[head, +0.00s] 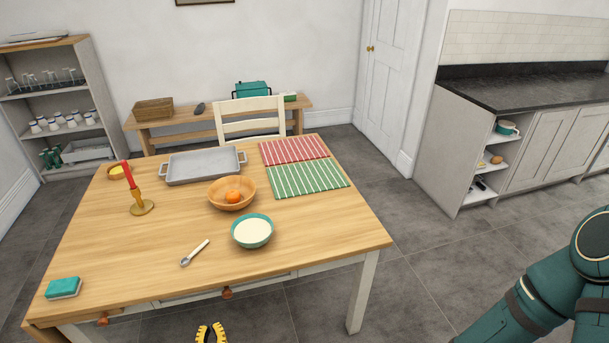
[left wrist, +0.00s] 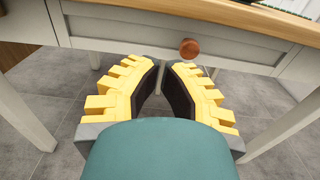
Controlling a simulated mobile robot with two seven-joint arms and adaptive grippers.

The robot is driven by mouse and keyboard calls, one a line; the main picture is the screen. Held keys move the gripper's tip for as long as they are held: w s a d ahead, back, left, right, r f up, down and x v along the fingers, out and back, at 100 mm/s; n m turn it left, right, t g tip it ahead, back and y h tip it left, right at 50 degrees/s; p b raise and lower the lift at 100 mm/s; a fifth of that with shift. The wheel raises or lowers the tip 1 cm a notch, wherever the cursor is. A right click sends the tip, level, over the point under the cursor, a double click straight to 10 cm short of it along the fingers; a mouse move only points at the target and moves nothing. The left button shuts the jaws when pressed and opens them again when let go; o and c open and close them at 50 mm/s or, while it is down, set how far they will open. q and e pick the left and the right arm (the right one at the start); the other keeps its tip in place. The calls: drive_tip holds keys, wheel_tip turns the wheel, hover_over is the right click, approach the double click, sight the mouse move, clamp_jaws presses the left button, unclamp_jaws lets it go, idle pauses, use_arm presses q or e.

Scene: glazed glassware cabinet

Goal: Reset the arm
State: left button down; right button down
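My left gripper (head: 211,331) shows at the bottom edge of the head view, in front of the table's near side and below its top. Its yellow fingers are apart with nothing between them. In the left wrist view, the fingers (left wrist: 163,72) point toward the table's drawer front, with floor visible through the gap. A round wooden drawer knob (left wrist: 189,48) is beyond the fingertips, apart from them. My right arm (head: 555,295) shows at the lower right of the head view; its gripper is out of view.
A table leg (head: 362,295) stands right of my left gripper. Open floor lies right of the table.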

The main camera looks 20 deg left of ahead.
use_arm(q)
drive_tip(key=w+d+r+m+h, duration=0.2)
drive_tip(key=d+r+m+h, duration=0.3)
drive_tip(key=d+h, duration=0.55)
drive_tip(key=w+d+r+m+h, duration=0.2)
drive_tip(key=d+r+m+h, duration=0.1)
drive_tip(key=d+m+h, duration=0.75)
drive_tip(key=s+d+r+m+g+h, duration=0.1)
drive_tip(key=s+d+m+g+h, duration=0.2)
drive_tip(key=s+d+m+g, duration=0.8)
drive_tip(key=s+a+f+m+g+y, duration=0.1)
drive_tip(key=s+f+m+g+y, duration=0.1)
drive_tip(key=s+m+g+y, duration=0.5)
drive_tip(key=w+a+r+m+t+y, duration=0.2)
drive_tip(key=w+r+m+t+y, duration=0.2)
drive_tip(key=w+m, duration=0.2)
drive_tip(key=shift+w+r+m+t, duration=0.3)
drive_tip(key=shift+w+r+m, duration=0.05)
drive_tip(key=shift+w, duration=0.85)
drive_tip(key=shift+a, duration=0.1)
